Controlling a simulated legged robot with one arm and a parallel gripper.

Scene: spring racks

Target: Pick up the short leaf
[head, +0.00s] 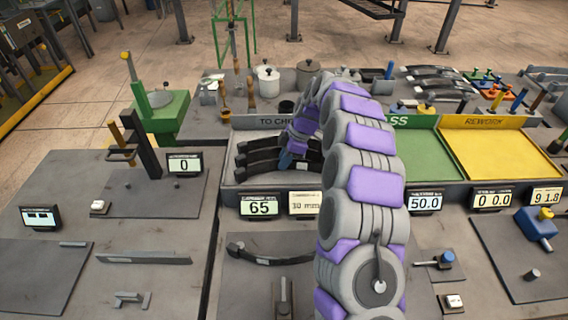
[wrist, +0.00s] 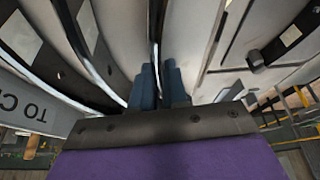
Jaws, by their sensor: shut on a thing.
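Several dark curved leaves (head: 258,158) lie side by side in the tray marked TO CHECK in the head view. My gripper (head: 288,160) reaches down into this tray, partly hidden by my arm. In the wrist view my blue fingers (wrist: 158,85) are shut on a thin dark leaf (wrist: 155,35), which runs up between them. Other dark leaves (wrist: 88,40) lie to its left there, apart from the fingers. I cannot tell from the frames whether the held leaf is the short one or whether it is clear of the tray.
A single leaf (head: 268,258) lies on the bench in front of the tray. A green tray (head: 435,155) and a yellow REWORK tray (head: 500,160) lie to the right. Number displays (head: 260,205) line the front edge. More leaves (head: 440,83) lie behind.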

